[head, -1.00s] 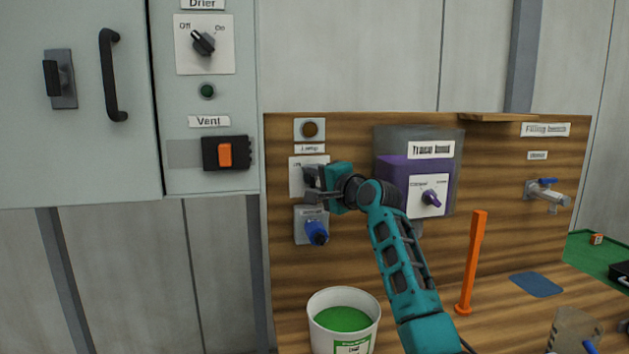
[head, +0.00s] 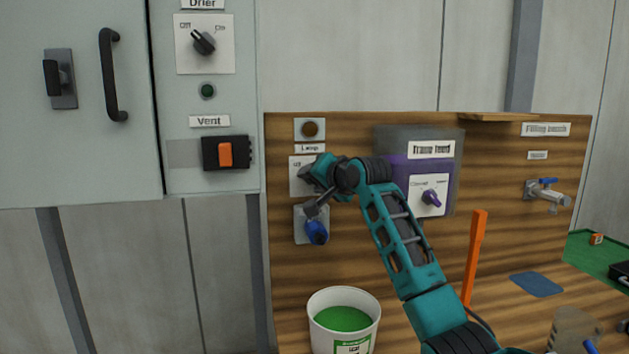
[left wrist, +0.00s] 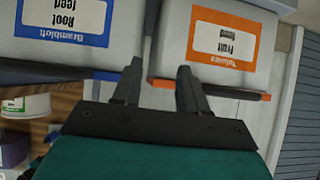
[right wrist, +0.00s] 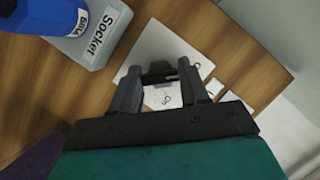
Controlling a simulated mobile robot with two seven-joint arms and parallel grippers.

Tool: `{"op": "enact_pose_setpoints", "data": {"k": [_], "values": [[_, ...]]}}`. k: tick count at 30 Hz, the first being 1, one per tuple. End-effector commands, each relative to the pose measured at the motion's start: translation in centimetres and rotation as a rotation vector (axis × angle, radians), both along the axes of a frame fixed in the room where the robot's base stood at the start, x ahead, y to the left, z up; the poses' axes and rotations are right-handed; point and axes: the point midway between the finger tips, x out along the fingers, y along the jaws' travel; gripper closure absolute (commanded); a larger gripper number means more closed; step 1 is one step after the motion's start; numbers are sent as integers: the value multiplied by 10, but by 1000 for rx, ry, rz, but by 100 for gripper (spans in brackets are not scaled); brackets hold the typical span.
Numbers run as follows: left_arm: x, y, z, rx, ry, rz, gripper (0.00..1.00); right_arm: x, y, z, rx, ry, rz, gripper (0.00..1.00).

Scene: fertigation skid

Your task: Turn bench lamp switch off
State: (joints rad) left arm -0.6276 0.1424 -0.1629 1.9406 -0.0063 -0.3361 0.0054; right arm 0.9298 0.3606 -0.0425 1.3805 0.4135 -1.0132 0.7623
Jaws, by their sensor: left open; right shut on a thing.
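The lamp switch has a white plate (head: 296,182) on the wooden panel, under a "Lamp" label (head: 309,148) and a round amber-brown indicator (head: 310,129). My right gripper (head: 312,190) is at this switch and covers most of it in the head view. In the right wrist view, my right gripper (right wrist: 158,82) is shut on the dark switch knob (right wrist: 160,72), in front of the white plate (right wrist: 148,45). The knob's exact setting is hard to read. My left gripper (left wrist: 157,78) is open and empty, and shows only in the left wrist view.
Just below the switch is a socket with a blue plug (head: 316,232). The purple feed box (head: 405,175) is to the right. A white bucket of green stuff (head: 343,318) and an orange post (head: 473,260) stand below. Labelled containers (left wrist: 228,40) are near my left gripper.

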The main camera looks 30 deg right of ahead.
Motion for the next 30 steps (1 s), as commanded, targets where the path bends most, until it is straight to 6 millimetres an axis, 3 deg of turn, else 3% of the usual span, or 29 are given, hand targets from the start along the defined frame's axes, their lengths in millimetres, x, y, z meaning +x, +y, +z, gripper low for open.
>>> {"op": "enact_pose_setpoints", "data": {"k": [14, 15, 22, 30], "values": [[0, 0, 0, 0, 0, 0, 57, 0, 0, -1, -15, 6, 1, 86], [0, 0, 0, 0, 0, 0, 57, 0, 0, -1, -15, 6, 1, 52], [0, 0, 0, 1, 0, -1, 57, 0, 0, -1, -13, 5, 0, 30], [1, 0, 0, 0, -2, -1, 57, -1, 0, 0, -12, 3, 0, 30]]}}
